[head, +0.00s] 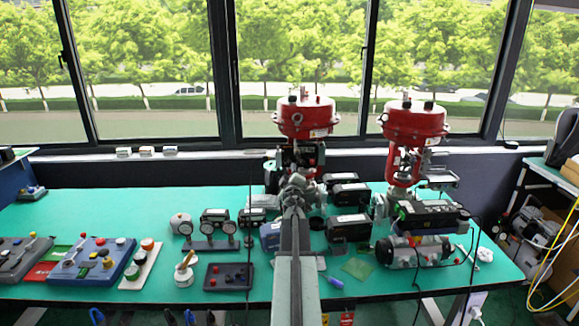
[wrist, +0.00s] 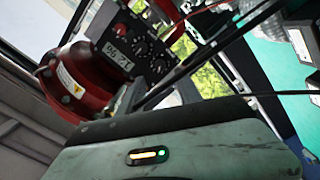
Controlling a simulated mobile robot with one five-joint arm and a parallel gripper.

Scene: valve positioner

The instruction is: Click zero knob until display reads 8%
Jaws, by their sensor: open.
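A black panel with several round dark knobs (wrist: 140,42) shows in the upper left of the wrist view, tilted, beside a red valve actuator (wrist: 75,82). A small patch with white characters (wrist: 117,55) is on this panel; its reading is too small and tilted to tell. I cannot tell which knob is the zero knob. In the head view my gripper (head: 297,184) is at the far end of my arm, in front of the left red actuator (head: 306,118). It is open. Its fingertips are hard to make out, and no contact with a knob shows.
A second red actuator (head: 414,120) stands to the right on the green table (head: 110,205). Black positioner boxes (head: 349,228) crowd the middle. Gauges (head: 214,226) and button boxes (head: 93,260) stand to the left. Dark cables hang at the right.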

